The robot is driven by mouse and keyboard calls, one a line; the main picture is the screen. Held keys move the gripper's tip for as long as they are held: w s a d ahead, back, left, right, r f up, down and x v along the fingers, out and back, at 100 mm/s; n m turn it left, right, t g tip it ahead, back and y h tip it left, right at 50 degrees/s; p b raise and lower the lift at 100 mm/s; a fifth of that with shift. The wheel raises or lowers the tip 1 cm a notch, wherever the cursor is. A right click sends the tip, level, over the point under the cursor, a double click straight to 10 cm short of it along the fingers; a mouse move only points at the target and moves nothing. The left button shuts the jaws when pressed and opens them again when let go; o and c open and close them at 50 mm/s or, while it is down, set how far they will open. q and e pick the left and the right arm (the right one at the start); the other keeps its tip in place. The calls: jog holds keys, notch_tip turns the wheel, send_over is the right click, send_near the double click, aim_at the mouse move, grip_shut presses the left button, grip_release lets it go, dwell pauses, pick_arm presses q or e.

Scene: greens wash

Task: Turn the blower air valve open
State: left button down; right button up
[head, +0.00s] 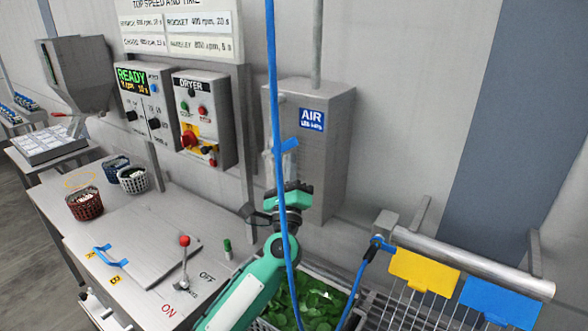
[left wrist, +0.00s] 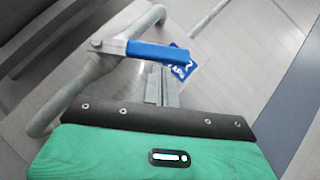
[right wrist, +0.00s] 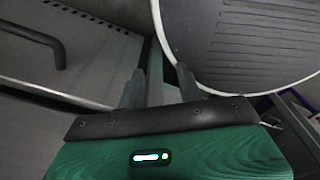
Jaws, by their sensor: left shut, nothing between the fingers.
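The blower air valve has a blue lever handle (left wrist: 160,51) on a grey pipe (left wrist: 62,100), in front of the grey AIR box (head: 338,118). In the left wrist view the handle points right from its pivot, at a slant to the pipe. The handle also shows small in the head view (head: 290,145). My left gripper (left wrist: 161,82) is shut and empty, its fingertips just below the handle; I cannot tell if they touch it. My right gripper (right wrist: 161,85) is open and empty, beside a round grey rim; it is outside the head view.
A blue hose (head: 274,90) hangs in front of the AIR box and my left arm. The dryer panel (head: 203,120) is to the left. Below are a bench with a red-knobbed lever (head: 184,241), baskets (head: 86,205) and a crate of greens (head: 318,300).

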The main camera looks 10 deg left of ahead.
pick_arm(q)
jog(key=shift+a+r+y, duration=0.1)
jog(key=shift+r+y, duration=0.1)
jog(key=shift+y, duration=0.1)
jog(key=shift+w+a+r+n+g+y+p, duration=0.1)
jog(key=shift+r+n+g+y+p, duration=0.2)
jog(key=shift+r+n, duration=0.25)
jog(key=shift+w+a+r+n+g+y+p, duration=0.1)
jog(key=shift+r+n+g+y+p, duration=0.15)
jog(key=shift+r+n, duration=0.3)
jog(key=shift+w+a+r+p, duration=0.2)
jog(key=shift+a+r, duration=0.35)
jog(key=shift+r, duration=0.15)
jog(key=shift+w+a+r+p, duration=0.25)
jog(key=shift+a+r, duration=0.35)
jog(key=shift+r, duration=0.05)
jog(key=shift+w+a+r+p, duration=0.2)
jog(key=shift+a+r, duration=0.35)
jog(key=shift+r, duration=0.15)
jog(key=shift+a, duration=0.1)
